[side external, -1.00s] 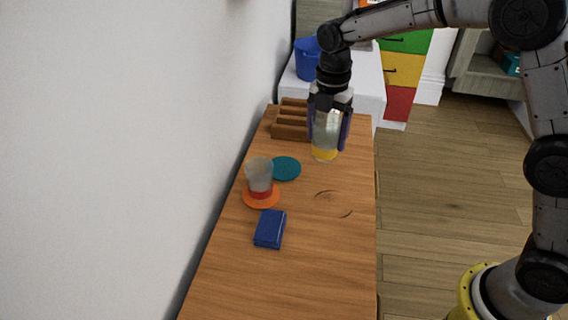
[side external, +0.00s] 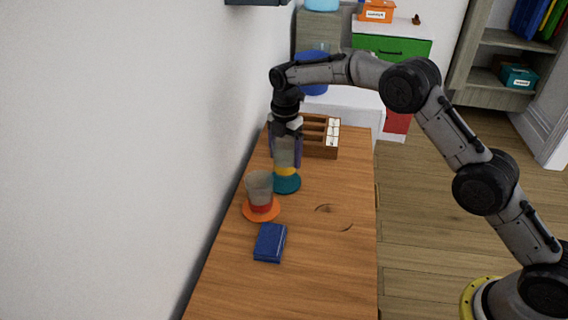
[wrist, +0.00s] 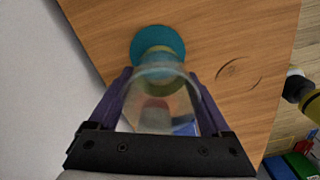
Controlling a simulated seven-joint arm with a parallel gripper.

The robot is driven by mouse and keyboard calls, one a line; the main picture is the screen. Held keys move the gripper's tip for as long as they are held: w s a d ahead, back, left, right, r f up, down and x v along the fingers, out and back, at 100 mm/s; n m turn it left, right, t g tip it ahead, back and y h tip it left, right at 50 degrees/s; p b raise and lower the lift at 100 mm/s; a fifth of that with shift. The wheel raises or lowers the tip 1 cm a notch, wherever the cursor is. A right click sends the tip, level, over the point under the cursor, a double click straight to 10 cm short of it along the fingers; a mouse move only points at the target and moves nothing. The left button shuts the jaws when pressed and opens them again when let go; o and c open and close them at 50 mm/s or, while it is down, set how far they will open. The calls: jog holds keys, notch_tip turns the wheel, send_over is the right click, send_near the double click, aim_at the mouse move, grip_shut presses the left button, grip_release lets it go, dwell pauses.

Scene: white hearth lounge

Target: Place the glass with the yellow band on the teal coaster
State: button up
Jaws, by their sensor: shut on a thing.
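The glass with the yellow band (side external: 285,156) is upright in my gripper (side external: 285,150), which is shut on it with a purple finger on each side. The teal coaster (side external: 289,184) lies on the wooden table directly below the glass. In the side view the glass's base overlaps the far part of the coaster; I cannot tell whether it touches. In the wrist view the glass (wrist: 160,95) sits between the fingers and the coaster (wrist: 157,38) shows beyond it, partly hidden by the glass.
A blue box (side external: 270,242) lies nearer the camera. A wooden rack (side external: 322,151) stands behind. The table's right side is clear.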

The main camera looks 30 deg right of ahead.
aim_at(284, 163)
jog(key=shift+w+f, duration=0.25)
jog(key=shift+f, duration=1.5)
jog(key=shift+f, duration=0.1)
jog(key=o, duration=1.4)
jog(key=shift+f, duration=0.1)
notch_tip(284, 163, up, 12)
jog(key=shift+r, duration=0.2)
